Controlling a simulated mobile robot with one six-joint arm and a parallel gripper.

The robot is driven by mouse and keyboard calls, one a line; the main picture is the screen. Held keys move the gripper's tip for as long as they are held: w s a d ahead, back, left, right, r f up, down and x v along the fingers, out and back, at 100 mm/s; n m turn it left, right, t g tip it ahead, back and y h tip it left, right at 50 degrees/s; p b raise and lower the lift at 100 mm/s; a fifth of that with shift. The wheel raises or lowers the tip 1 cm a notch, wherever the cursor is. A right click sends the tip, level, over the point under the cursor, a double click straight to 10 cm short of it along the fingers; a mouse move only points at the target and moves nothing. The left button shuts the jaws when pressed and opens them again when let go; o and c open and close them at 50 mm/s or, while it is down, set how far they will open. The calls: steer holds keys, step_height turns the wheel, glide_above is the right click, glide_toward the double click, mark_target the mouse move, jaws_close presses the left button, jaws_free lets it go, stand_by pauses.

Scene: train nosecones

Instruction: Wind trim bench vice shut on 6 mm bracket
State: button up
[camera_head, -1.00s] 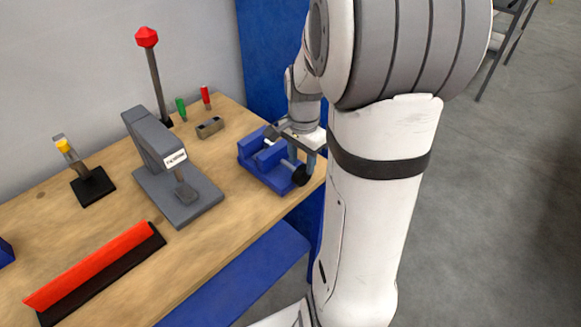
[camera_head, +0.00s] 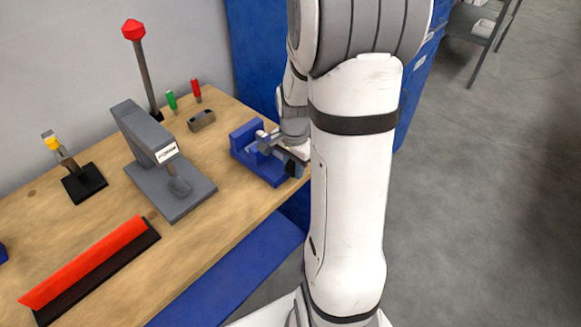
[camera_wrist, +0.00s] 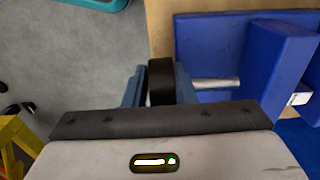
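The blue bench vice (camera_head: 244,136) stands at the right end of the wooden bench. In the wrist view its blue body (camera_wrist: 216,55) lies at the right, with a bare metal screw (camera_wrist: 215,84) running to a black knob (camera_wrist: 160,80). My gripper (camera_wrist: 160,92) has one finger on each side of this knob and appears closed against it. In the head view my gripper (camera_head: 290,150) is at the vice's front end, partly hidden by my arm. A small pale piece (camera_wrist: 299,99) shows at the vice's right edge; I cannot tell whether it is the bracket.
A grey press-like tool (camera_head: 165,160) stands left of the vice. A small grey block (camera_head: 202,120), green and red upright handles and a tall red-topped lever (camera_head: 141,70) are behind. A red bar (camera_head: 85,262) lies at the front left. Open floor is at the right.

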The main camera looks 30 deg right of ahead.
jaws_close()
steer(key=shift+a, duration=0.35)
steer(key=shift+d, duration=0.25)
steer(key=shift+d, duration=0.15)
steer(key=shift+r+y+p, duration=0.1)
steer(key=shift+y+p, duration=0.2)
steer(key=g+y+p, duration=0.1)
steer(key=y+p, duration=0.1)
steer(key=y, duration=0.1)
steer(key=shift+d+g, duration=0.15)
steer(key=shift+g, duration=0.15)
steer(key=g+y+p, duration=0.1)
steer(key=y, duration=0.3)
steer(key=shift+d+y+p, duration=0.15)
steer(key=shift+y+p, duration=0.15)
steer(key=shift+p, duration=0.05)
steer(key=shift+d+g+y+p, duration=0.15)
steer(key=shift+g+y, duration=0.3)
steer(key=shift+y, duration=0.45)
steer(key=shift+a+g+y+p, duration=0.15)
steer(key=shift+g+y, duration=0.3)
steer(key=shift+y, duration=0.45)
steer(key=shift+w+d, duration=0.1)
